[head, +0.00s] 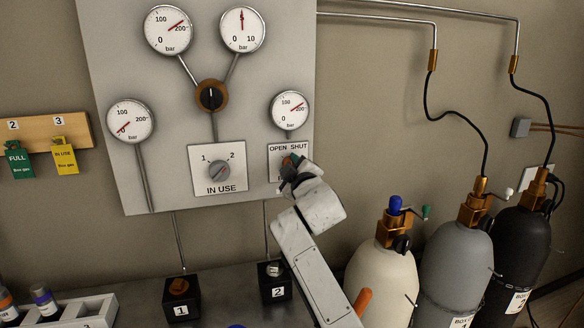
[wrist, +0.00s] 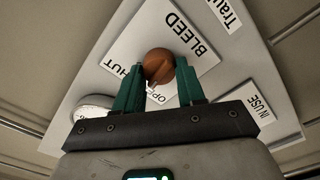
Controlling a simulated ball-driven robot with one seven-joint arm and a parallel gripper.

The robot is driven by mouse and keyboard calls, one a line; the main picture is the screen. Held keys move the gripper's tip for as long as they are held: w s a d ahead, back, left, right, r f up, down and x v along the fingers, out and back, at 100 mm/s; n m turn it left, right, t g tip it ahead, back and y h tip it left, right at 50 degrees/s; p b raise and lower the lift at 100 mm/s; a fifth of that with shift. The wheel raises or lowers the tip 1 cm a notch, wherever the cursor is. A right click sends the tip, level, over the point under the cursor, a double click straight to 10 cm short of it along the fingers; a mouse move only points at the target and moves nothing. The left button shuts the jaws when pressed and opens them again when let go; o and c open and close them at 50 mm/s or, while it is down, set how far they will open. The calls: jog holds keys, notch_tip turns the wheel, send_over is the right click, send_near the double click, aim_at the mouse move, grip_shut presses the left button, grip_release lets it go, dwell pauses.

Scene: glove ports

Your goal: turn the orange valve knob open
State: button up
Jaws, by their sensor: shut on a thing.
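The orange valve knob (wrist: 158,62) sits on a white plate (wrist: 118,42) lettered OPEN, SHUT and BLEED. My gripper (wrist: 160,72) has its two teal fingers shut on the knob, one on each side. In the head view, my gripper (head: 290,172) reaches up to this plate (head: 274,150) at the lower right of the grey panel. There the gripper hides most of the knob and the lower part of the plate. Where the knob points is not clear.
The grey panel (head: 110,60) also carries several round gauges, a black and orange selector (head: 211,96) and an IN USE switch (head: 219,169). Black boxes 1 (head: 182,308) and 2 (head: 277,293) stand below. Gas cylinders (head: 455,265) stand at the right.

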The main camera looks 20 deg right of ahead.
jog(key=shift+a+f+n+p, duration=0.1)
jog(key=shift+n+p, duration=0.35)
jog(key=shift+n, duration=1.35)
jog(key=shift+f+n+p, duration=0.1)
jog(key=shift+n+p, duration=0.3)
jog(key=shift+n, duration=1.4)
jog(key=o, duration=1)
jog(key=shift+s+b, duration=0.35)
jog(key=shift+s, duration=5.05)
